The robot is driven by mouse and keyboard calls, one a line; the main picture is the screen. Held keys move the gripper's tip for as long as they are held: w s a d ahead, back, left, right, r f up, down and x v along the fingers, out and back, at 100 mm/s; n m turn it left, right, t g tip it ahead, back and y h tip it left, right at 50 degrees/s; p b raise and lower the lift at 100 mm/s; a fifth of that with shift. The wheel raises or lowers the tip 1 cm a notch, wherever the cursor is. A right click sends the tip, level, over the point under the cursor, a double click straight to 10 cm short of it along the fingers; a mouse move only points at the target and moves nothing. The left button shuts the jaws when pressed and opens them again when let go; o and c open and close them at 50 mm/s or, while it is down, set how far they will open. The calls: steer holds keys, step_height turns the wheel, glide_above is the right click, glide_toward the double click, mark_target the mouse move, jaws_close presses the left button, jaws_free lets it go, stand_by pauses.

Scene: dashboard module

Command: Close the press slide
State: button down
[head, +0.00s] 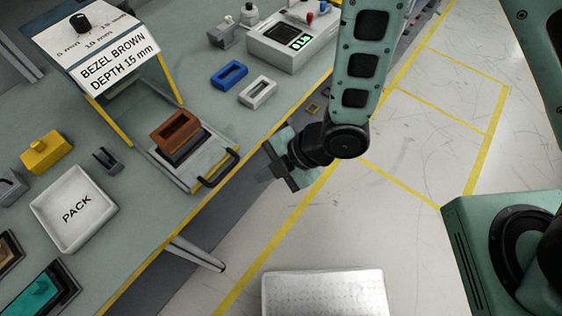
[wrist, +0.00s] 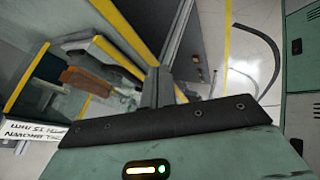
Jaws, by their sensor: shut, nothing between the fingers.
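The press (head: 108,62) stands on the bench, with a knob and a sign reading "BEZEL BROWN DEPTH 15 mm". Its slide (head: 190,178) is out in front of the press, toward the bench edge, with a black bar handle (head: 222,168) on its front side. A brown bezel (head: 178,130) sits on a dark block on the slide; the bezel also shows in the wrist view (wrist: 85,80). My gripper (head: 268,172) is shut and empty, to the right of the handle and apart from it, beyond the bench edge. Its fingers also show in the wrist view (wrist: 158,86).
A white PACK tray (head: 50,232) and a yellow block (head: 46,153) are left of the slide. Blue (head: 229,75) and white (head: 258,92) bezels and a display box (head: 290,45) lie farther back. A light platform (head: 325,292) is at the bottom. Floor right of the bench is open.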

steer(key=w+a+p, duration=0.2)
steer(key=a, duration=0.1)
steer(key=shift+w+a+r, duration=0.15)
steer(key=shift+w+a, duration=0.05)
steer(key=shift+w, duration=0.1)
